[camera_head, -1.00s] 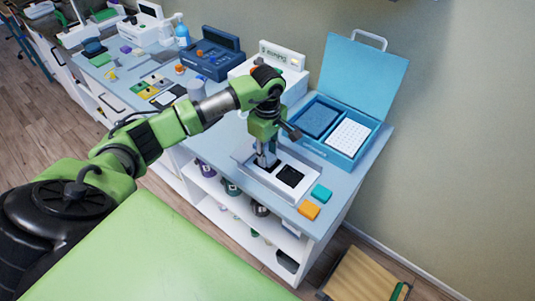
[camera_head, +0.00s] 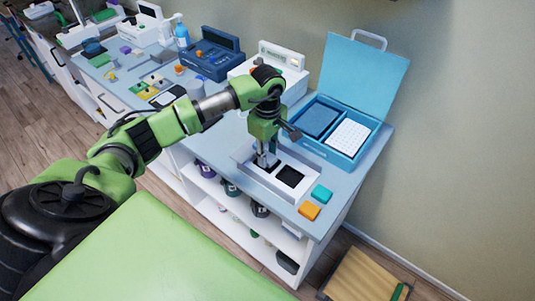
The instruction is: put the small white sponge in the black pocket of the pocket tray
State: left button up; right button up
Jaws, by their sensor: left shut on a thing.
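The pocket tray (camera_head: 246,156) is a pale grey tray near the front of the blue-grey counter. A black pocket (camera_head: 290,177) shows clear in its right part. Another dark pocket shows partly, behind my gripper's fingers, in its left part. My left gripper (camera_head: 265,163) points straight down at that left pocket, its fingertips at or just above it. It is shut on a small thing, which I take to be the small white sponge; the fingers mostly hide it. I cannot tell whether it touches the pocket floor. My right gripper is not in view.
A teal block (camera_head: 321,194) and an orange block (camera_head: 309,210) lie right of the tray, near the counter's front edge. An open blue case (camera_head: 345,158) with its lid up stands behind. A white device (camera_head: 283,55) stands behind my arm. A green padded surface (camera_head: 150,250) fills the foreground.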

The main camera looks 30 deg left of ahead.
pick_arm(q)
jog(key=shift+f, duration=0.2)
dwell(0.3)
dwell(0.3)
jog(key=o, duration=1.5)
jog(key=shift+o, duration=0.2)
jog(key=shift+r, duration=0.1)
jog(key=shift+r+p, duration=1.7)
jog(key=shift+r, duration=1.75)
